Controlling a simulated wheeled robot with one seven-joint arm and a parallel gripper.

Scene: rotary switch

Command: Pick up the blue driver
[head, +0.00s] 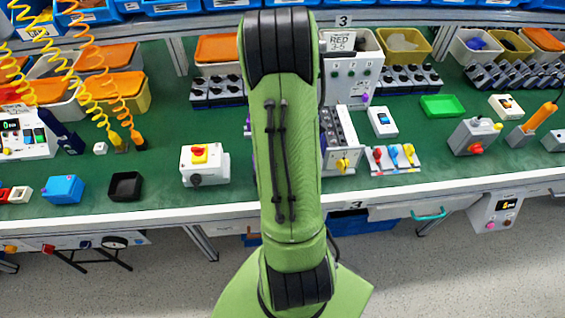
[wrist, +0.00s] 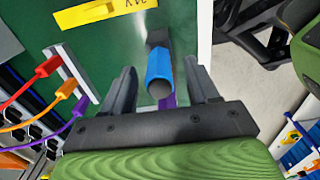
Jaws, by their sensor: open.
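The blue driver (wrist: 160,70) shows in the wrist view as a blue handle with a round grey end facing the camera. Its far end meets a dark block (wrist: 157,38), perhaps a holder. My gripper (wrist: 160,80) is open, with one dark finger on each side of the blue handle. Gaps show between the handle and both fingers, and I cannot tell how deep the handle sits between them. In the head view my green arm covers the middle of the bench, and neither the blue driver nor my gripper can be made out there.
The head view shows the green bench (head: 450,190) crowded with switch boxes, bins and an orange-handled driver (head: 541,116).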

